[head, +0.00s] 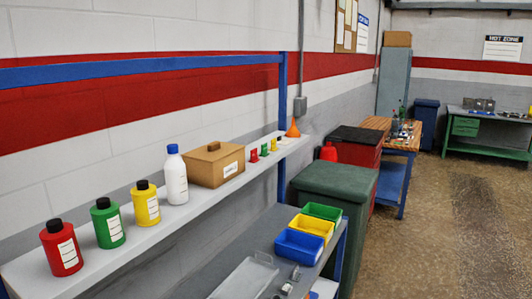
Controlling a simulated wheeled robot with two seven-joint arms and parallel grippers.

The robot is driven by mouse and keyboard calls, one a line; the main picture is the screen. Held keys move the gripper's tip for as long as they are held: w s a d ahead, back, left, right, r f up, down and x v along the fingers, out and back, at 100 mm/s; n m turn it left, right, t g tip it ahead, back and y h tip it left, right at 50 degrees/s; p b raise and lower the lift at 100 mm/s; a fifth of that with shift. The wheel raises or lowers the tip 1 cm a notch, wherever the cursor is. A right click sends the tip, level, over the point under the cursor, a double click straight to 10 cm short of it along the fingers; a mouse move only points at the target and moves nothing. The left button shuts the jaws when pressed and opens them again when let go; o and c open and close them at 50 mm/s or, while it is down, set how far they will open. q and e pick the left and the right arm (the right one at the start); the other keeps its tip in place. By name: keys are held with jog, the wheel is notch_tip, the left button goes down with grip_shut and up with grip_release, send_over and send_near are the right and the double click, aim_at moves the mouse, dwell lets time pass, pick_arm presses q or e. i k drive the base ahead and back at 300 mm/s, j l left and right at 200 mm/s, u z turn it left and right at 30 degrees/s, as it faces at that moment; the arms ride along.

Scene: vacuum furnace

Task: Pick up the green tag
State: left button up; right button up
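A small green item (264,149) stands on the white upper shelf (105,262), between a small red item (253,155) and a small yellow item (274,145). It may be the green tag, but it is too small to tell for sure. A brown box (215,166) is left of these small items, and an orange funnel (293,129) is to their right. Neither of my grippers shows in the head view.
Red (61,247), green (107,223) and yellow (145,203) bottles and a white bottle (176,176) line the shelf. Below are blue (299,246), yellow (311,226) and green (322,212) bins. A dark green container (335,186) stands beyond; floor at right is clear.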

aim_at(264, 154)
jog(key=u, duration=3.2)
jog(key=z, duration=3.2)
jog(key=i+l+u, duration=0.2)
jog(key=i+l, duration=0.35)
jog(key=l, duration=0.1)
